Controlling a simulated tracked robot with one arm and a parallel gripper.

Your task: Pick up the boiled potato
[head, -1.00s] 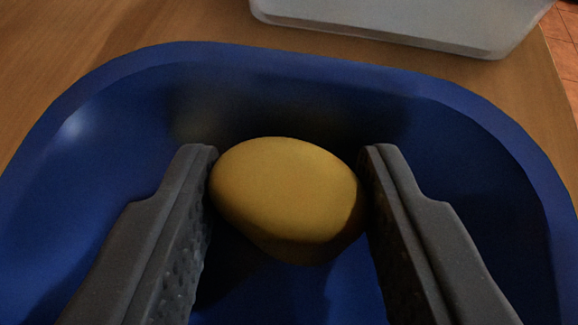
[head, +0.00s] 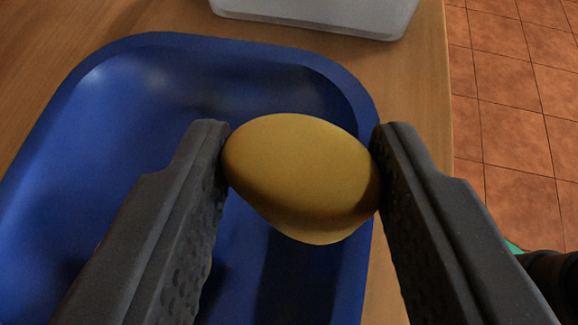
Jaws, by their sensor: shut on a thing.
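The boiled potato (head: 300,175) is a smooth yellow oval in the middle of the head view. My gripper (head: 301,150) is shut on it, with one dark grey finger touching each side. The potato is held above the right part of a blue tray (head: 365,105). A dark shadow lies on the tray below it. The fingers hide part of the tray's right wall.
A pale translucent container (head: 320,17) stands on the wooden counter (head: 425,95) behind the tray. The counter's right edge is close, with terracotta floor tiles (head: 520,110) beyond. A dark object with a green patch (head: 548,265) shows at lower right, unclear.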

